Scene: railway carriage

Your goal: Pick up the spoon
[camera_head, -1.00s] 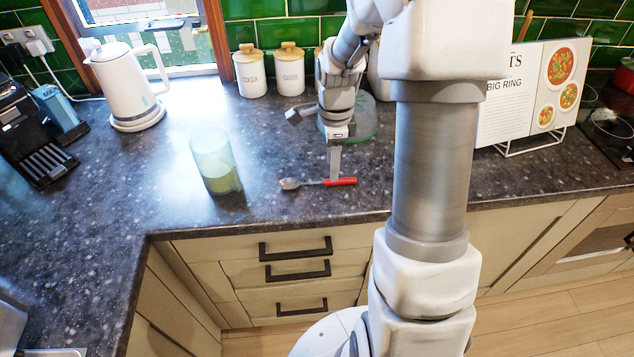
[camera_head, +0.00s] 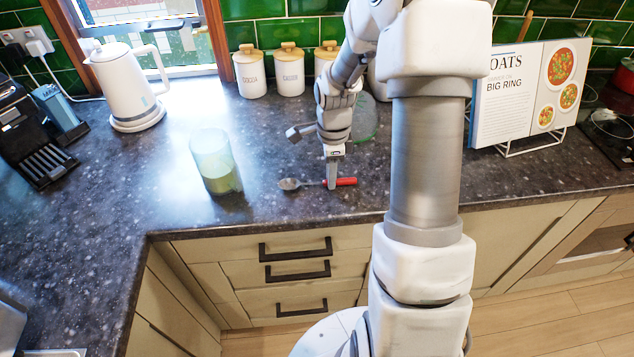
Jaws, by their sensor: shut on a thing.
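The spoon (camera_head: 290,184) lies near the front edge of the dark worktop, its metal bowl to the left and its red handle (camera_head: 346,182) to the right. My gripper (camera_head: 332,184) points down over it and is shut on the spoon where the metal neck meets the red handle. The fingers hide that part of the spoon. The spoon appears level and at worktop height; I cannot tell whether it is clear of the surface.
A glass with green liquid (camera_head: 216,163) stands left of the spoon. A white kettle (camera_head: 127,87), lidded canisters (camera_head: 289,71) and a green round object (camera_head: 364,120) are behind. A cookbook on a stand (camera_head: 527,95) is at right. Worktop between glass and kettle is clear.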

